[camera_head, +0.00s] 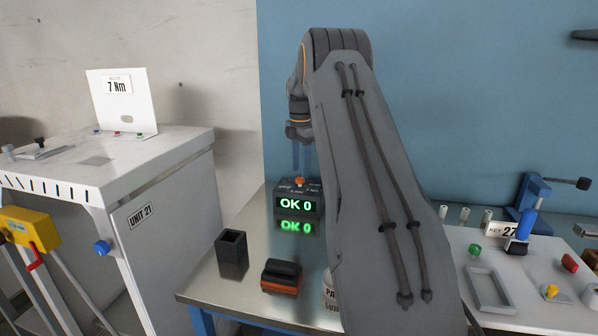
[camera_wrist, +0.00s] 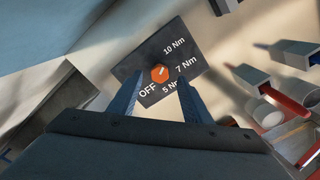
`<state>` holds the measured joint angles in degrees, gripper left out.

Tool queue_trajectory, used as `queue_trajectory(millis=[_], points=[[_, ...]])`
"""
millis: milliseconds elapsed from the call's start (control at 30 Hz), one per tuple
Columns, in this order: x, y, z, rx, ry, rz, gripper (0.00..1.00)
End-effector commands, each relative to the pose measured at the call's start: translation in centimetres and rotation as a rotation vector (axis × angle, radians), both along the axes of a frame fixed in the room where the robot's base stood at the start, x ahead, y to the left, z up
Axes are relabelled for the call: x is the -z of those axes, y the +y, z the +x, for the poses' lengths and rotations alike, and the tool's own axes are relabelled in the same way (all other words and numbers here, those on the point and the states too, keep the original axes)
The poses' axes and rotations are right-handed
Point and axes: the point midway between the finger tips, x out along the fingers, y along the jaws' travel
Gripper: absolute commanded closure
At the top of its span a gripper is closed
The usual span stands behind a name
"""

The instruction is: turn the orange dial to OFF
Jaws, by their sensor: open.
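The orange dial (camera_head: 299,181) sits on top of a dark box (camera_head: 312,203) whose front display reads "OK 0". In the wrist view the dial (camera_wrist: 159,73) is at the centre of a dark plate (camera_wrist: 150,96) marked OFF, 5 Nm, 7 Nm and 10 Nm. Its pale mark points up and right, on the 7 to 10 Nm side, away from OFF; the exact setting is hard to tell. My gripper (camera_head: 303,167) points down above the dial. In the wrist view its two blue fingers (camera_wrist: 161,79) are open, one on each side of the dial; contact cannot be told.
A dark open holder (camera_head: 232,255) and a black-and-orange block (camera_head: 282,276) stand on the metal table (camera_head: 215,290). A white cabinet (camera_head: 165,210) with a "7 Nm" sign (camera_head: 117,86) is at left. A white bench with small parts (camera_head: 520,318) is at right. My arm hides the table's middle.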

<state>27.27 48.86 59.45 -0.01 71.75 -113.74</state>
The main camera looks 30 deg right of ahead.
Motion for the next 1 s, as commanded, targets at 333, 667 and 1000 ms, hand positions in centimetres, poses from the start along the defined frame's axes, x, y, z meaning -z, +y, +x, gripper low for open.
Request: queue_trajectory(millis=[333,667,1000], points=[[2.9,0.2,0.1,-0.003,-0.001,-0.001,0.56],[3.1,0.4,0.2,-0.004,-0.001,-0.001,0.71],[3.0,0.4,0.2,0.004,-0.001,0.000,0.97]])
